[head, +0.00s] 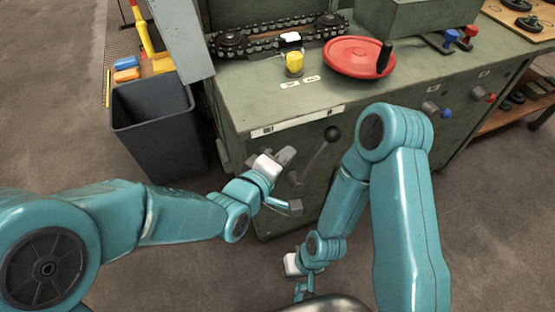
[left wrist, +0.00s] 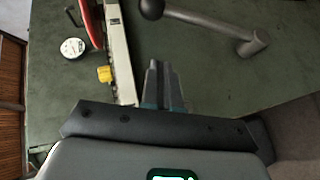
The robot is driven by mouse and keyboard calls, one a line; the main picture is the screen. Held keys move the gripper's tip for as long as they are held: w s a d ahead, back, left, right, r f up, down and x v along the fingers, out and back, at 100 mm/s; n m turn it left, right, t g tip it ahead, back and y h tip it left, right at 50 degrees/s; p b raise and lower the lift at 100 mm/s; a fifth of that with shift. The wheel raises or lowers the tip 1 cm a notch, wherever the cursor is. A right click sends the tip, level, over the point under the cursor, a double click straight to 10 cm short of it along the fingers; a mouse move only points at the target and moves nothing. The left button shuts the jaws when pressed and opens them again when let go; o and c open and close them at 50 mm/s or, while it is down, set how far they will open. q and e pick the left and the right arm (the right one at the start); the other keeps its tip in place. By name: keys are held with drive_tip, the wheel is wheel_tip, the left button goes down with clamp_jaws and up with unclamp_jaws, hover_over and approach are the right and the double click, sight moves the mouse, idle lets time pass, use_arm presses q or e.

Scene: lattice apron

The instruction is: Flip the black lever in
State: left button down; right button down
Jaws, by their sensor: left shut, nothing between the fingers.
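The black lever has a round black knob (head: 332,133) on a grey shaft that slants down and left to a pivot on the front of the green machine (head: 300,115). In the left wrist view the knob (left wrist: 151,9) is at the top edge, and the shaft runs right to its pivot (left wrist: 251,43). My left gripper (head: 287,155) is shut and empty, left of the lever and apart from the knob. Its closed fingers (left wrist: 160,70) also show in the left wrist view, below the shaft. My right gripper (head: 301,288) is low, partly hidden, its jaws unclear.
A red wheel with a black handle (head: 358,57), a yellow knob (head: 295,62) and a chain (head: 275,38) are on the machine top. A dark bin (head: 152,120) stands at left. Blue (head: 446,113) and red knobs are on the front at right.

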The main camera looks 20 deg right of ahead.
use_arm(q)
drive_tip(key=shift+v, duration=1.3)
drive_tip(key=shift+r, duration=0.1)
